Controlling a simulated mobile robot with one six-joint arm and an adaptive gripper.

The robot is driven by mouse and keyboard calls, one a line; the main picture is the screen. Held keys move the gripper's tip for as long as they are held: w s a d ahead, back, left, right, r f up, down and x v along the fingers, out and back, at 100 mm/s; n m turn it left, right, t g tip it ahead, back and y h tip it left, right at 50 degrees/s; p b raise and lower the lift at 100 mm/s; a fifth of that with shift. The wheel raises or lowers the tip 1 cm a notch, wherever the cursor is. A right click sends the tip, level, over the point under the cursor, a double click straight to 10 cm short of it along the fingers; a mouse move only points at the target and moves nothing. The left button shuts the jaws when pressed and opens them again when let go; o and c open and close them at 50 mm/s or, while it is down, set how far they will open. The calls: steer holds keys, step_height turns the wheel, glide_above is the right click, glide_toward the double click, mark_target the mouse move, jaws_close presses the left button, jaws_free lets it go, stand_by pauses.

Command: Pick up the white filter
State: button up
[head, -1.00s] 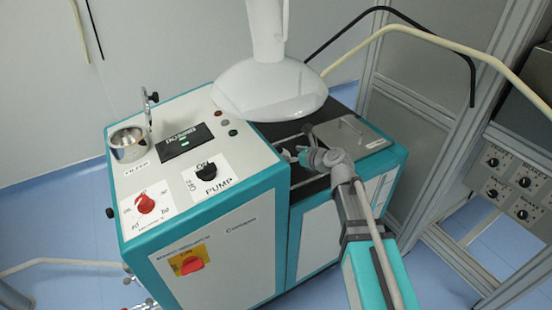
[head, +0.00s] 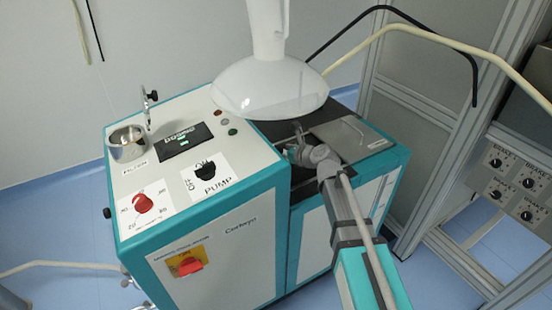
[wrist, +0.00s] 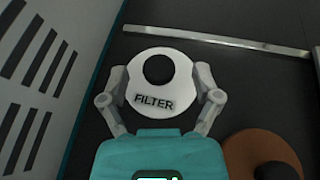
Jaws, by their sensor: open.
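The white filter (wrist: 131,78) is a round disc with a black knob and the word FILTER on it. In the wrist view it lies on a dark surface between the two fingers of my gripper (wrist: 160,76). The fingers are spread, one at its left and one at its right; whether they touch its rim I cannot tell. In the head view my gripper (head: 298,140) is over the dark recess of the machine, below the white hood. I cannot make out the filter there.
A brown disc with a black knob (wrist: 262,158) lies at the lower right in the wrist view. A metal bar (wrist: 220,40) crosses above the filter. In the head view a white hood (head: 270,88) hangs close above, and a metal lid with a handle (head: 350,135) is to the right.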

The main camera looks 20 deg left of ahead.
stand_by(0.6)
jaws_close()
stand_by(0.4)
steer(key=shift+w+r+p, duration=0.2)
steer(key=shift+r+p, duration=0.35)
steer(key=shift+p, duration=0.05)
step_height(320, 180, up, 6)
steer(key=p, duration=0.6)
steer(key=shift+r, duration=0.15)
steer(key=w+d, duration=0.8)
steer(key=w, duration=0.1)
steer(key=w+d, duration=0.3)
steer(key=w, duration=0.1)
steer(key=shift+w+d+f, duration=0.2)
steer(key=shift+w+d, duration=0.75)
